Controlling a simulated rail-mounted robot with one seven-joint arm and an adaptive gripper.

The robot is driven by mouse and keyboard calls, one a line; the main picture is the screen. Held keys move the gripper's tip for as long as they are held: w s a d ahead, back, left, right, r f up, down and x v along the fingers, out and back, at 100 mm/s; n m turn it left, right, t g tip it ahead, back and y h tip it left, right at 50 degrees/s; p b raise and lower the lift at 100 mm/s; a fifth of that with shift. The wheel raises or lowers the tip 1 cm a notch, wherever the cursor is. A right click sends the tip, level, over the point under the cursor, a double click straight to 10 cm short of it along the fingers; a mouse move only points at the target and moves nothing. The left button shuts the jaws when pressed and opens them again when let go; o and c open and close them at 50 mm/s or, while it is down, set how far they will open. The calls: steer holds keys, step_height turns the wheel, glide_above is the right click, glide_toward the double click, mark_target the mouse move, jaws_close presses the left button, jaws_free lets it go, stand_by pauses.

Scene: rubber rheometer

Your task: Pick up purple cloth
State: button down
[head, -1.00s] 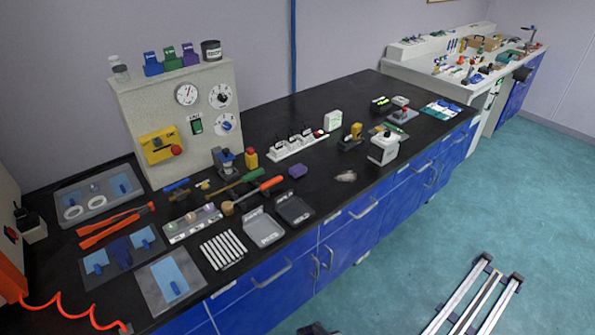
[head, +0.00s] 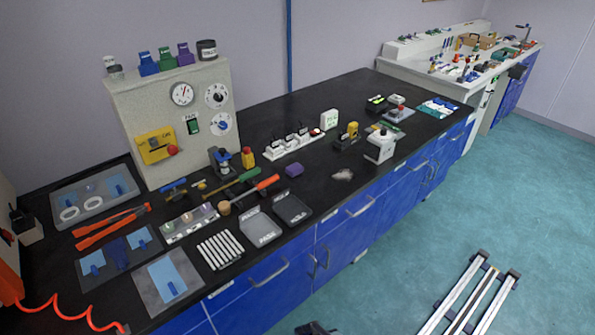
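A small purple block-like piece (head: 294,170), which looks like the folded purple cloth, lies on the black bench top (head: 335,205). It is right of the orange-handled tool and behind the dark open tray. Nothing covers it. I cannot make out its weave or folds at this size. No part that I can surely call my gripper shows. A dark shape (head: 315,328) is cut off by the bottom edge of the head view, and I cannot tell what it is.
The orange-handled tool (head: 262,185) and the dark tray (head: 292,209) are close to the purple piece. A white power strip (head: 293,146) with plugs lies behind it. A crumpled pale scrap (head: 342,175) lies to its right, with bare bench between. Silver rails (head: 480,295) stand over the floor.

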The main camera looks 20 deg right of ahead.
steer(key=c, duration=1.8)
jaws_free()
steer(key=shift+c, duration=0.2)
steer(key=o, duration=1.5)
